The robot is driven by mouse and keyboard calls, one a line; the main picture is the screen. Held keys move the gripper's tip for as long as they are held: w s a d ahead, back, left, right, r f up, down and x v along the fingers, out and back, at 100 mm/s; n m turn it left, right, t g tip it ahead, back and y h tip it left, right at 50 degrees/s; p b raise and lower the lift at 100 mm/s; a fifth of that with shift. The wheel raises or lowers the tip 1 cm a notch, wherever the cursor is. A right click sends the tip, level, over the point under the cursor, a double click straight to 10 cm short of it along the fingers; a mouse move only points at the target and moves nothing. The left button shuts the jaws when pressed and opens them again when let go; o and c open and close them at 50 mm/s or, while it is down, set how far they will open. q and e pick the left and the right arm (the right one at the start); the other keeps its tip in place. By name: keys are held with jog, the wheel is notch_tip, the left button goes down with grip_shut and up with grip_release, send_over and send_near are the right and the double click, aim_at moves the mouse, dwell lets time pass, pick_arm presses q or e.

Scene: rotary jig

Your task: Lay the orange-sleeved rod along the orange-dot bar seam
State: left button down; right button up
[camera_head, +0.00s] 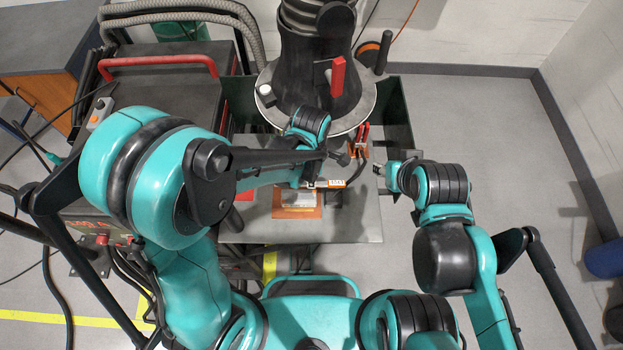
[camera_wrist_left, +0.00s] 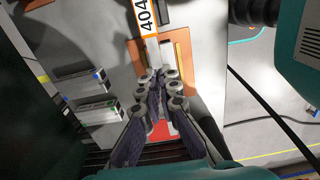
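The orange-sleeved rod (camera_head: 336,183) has a white label on its sleeve and points right from my left gripper (camera_head: 307,185) in the head view. In the left wrist view the rod's labelled sleeve (camera_wrist_left: 149,18) is at the top, and its bare grey end runs down between the fingertips. My left gripper (camera_wrist_left: 157,88) looks shut on that end. An orange plate with a pale middle (camera_head: 298,211) lies just below the gripper in the head view; the orange dot and bar seam cannot be made out. My right gripper (camera_head: 380,169) is apart on the right, its fingers too small to read.
A grey table (camera_head: 350,228) carries the plate. A black column with a red handle (camera_head: 338,76) stands behind it, and red-orange clamps (camera_head: 359,143) sit between the grippers. A dark cabinet with a red rail (camera_head: 158,66) is at left.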

aim_at(311, 197)
pick_arm(q)
jog(key=shift+s+a+f+b, duration=0.1)
jog(key=shift+f+b, duration=0.4)
jog(key=shift+f, duration=0.15)
notch_tip(311, 197, down, 5)
jog(key=b, duration=0.5)
jog(key=shift+f, duration=0.15)
jog(key=shift+f+b, duration=0.5)
jog(key=shift+b, duration=0.05)
dwell(0.3)
jog(key=c, duration=2.2)
grip_release()
jog(key=o, duration=0.6)
jog(key=shift+c, duration=0.2)
